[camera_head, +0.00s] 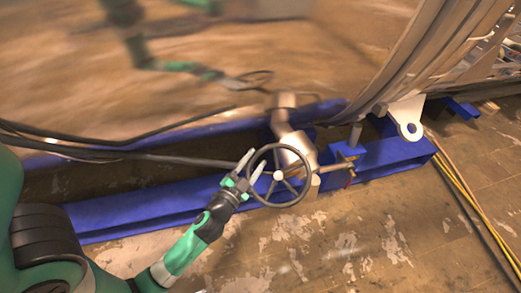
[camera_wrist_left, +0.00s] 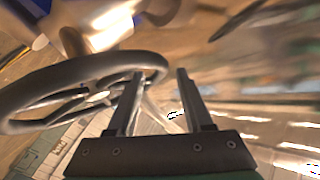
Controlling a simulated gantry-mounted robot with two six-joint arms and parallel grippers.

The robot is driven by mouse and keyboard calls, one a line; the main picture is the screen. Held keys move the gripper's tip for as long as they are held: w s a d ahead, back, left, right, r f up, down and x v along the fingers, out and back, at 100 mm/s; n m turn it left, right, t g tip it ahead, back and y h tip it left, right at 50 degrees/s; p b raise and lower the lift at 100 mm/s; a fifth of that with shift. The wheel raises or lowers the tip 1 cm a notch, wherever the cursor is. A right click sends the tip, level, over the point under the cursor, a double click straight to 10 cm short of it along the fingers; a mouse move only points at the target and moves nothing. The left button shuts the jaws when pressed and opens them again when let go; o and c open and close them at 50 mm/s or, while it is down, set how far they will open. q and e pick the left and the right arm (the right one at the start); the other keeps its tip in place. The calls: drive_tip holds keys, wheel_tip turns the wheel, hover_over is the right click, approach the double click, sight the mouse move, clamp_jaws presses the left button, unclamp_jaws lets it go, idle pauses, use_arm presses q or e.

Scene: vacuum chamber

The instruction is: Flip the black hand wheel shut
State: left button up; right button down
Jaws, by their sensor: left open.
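The black hand wheel (camera_head: 304,182) is a spoked ring with a pale hub, standing in front of a blue beam near the middle of the head view. In the left wrist view the wheel (camera_wrist_left: 62,70) fills the left side. My left gripper (camera_head: 249,164) is at the wheel's left rim, with its fingers apart. In the left wrist view the fingers (camera_wrist_left: 161,74) point forward, and the wheel's right rim reaches the left finger. I cannot tell whether it touches. My right gripper is in neither view.
A shiny curved vessel (camera_head: 190,60) rises behind the wheel and mirrors my arm. A blue beam (camera_head: 150,207) runs below it. Dark cables (camera_head: 100,152) cross at the left. A metal pipe (camera_head: 292,135) stands behind the wheel. Yellow cables (camera_head: 468,192) lie on the floor at right.

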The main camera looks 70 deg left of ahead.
sight(258, 156)
use_arm(q)
drive_tip(key=shift+x, duration=1.95)
clamp_jaws()
